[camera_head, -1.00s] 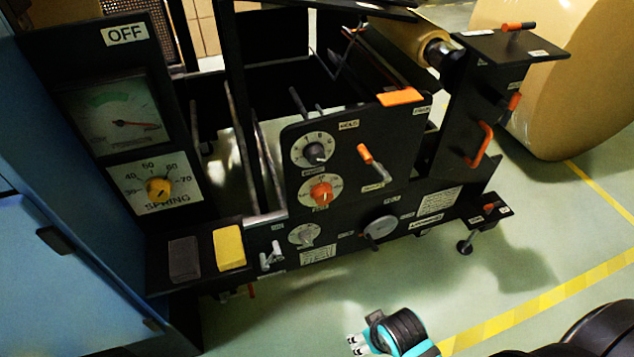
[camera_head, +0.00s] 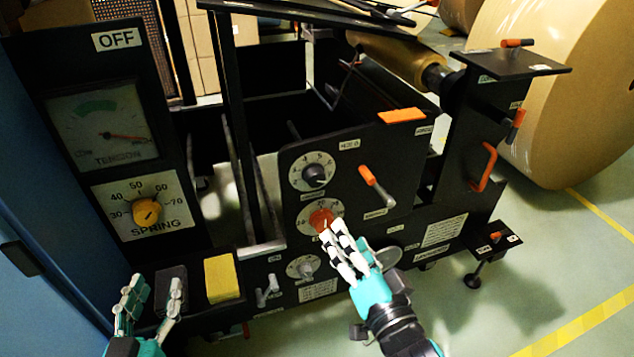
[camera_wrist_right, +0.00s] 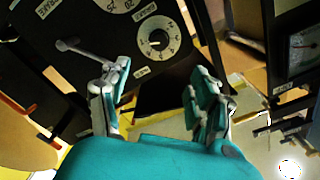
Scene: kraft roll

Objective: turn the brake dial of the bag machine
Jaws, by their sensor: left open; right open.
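The bag machine (camera_head: 400,160) has several dials on its black front panels. An orange-knobbed dial (camera_head: 321,218) sits on a white scale below a dark-knobbed dial (camera_head: 314,175). A smaller pale-knobbed dial (camera_head: 303,267) is lower down. In the right wrist view the open fingers (camera_wrist_right: 160,95) are empty, with a pale-knobbed dial (camera_wrist_right: 153,42) beyond. My left gripper (camera_head: 148,290) is open and empty at lower left.
A yellow block (camera_head: 222,279) and a dark block (camera_head: 170,290) are on a ledge near my left gripper. An orange-tipped lever (camera_head: 375,185) sticks out right of the dials. A SPRING dial (camera_head: 146,211) is at left. Open floor (camera_head: 480,320) lies at right.

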